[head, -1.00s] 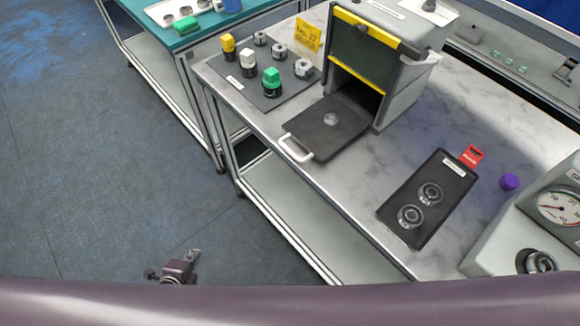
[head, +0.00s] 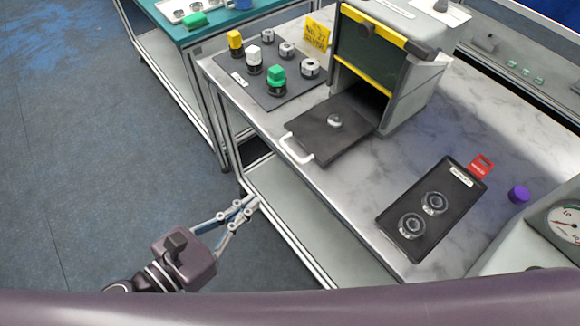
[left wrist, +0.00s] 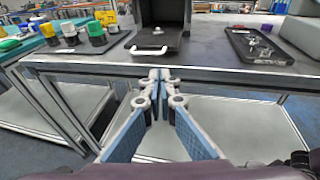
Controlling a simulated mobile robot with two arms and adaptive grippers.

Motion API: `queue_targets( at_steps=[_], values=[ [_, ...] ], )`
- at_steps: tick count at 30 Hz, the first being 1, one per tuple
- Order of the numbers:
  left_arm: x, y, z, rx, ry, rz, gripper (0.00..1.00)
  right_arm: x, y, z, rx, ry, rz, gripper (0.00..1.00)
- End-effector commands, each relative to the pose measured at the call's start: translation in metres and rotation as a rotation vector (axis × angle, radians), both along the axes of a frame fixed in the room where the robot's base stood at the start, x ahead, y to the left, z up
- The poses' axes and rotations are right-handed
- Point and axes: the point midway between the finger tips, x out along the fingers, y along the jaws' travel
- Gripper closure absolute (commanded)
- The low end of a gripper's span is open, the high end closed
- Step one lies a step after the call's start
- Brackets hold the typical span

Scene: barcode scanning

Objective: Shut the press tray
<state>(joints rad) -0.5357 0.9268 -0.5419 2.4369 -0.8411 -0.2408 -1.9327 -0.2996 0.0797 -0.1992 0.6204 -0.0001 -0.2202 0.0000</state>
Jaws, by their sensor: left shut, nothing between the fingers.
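The press (head: 385,60) is a grey box with a dark front door edged in yellow. Its dark tray (head: 350,138) is pulled out toward the table's front edge, with a small round metallic part (head: 334,120) on it and a white handle (head: 296,150) at its front. In the left wrist view the tray (left wrist: 158,38) and its handle (left wrist: 149,51) show beyond the table edge. My left gripper (head: 250,204) is shut and empty, in front of and below the table edge, apart from the handle. It also shows in the left wrist view (left wrist: 160,76). My right gripper is not in view.
A dark mat (head: 262,92) with several capped parts lies left of the tray. The tabletop (head: 372,192) between is clear.

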Motion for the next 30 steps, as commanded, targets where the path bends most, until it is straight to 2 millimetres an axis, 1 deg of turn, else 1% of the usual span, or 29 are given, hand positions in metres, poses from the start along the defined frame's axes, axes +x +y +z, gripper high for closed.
queue_targets(
  at_steps=[3, 11, 21, 24, 30],
  values=[
    [0.009, -0.006, 0.001, -0.002, -0.001, 0.002, 1.00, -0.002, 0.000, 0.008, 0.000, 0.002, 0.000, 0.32],
    [0.032, -0.027, -0.004, -0.004, 0.000, 0.002, 1.00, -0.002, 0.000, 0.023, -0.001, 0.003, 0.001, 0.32],
    [0.075, -0.066, -0.017, -0.005, 0.002, 0.002, 1.00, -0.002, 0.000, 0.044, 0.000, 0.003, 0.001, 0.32],
    [0.085, -0.076, -0.021, -0.005, 0.003, 0.001, 1.00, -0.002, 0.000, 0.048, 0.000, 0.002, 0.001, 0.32],
    [0.096, -0.085, -0.027, -0.002, 0.003, 0.002, 1.00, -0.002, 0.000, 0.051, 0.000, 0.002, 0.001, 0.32]
  ],
)
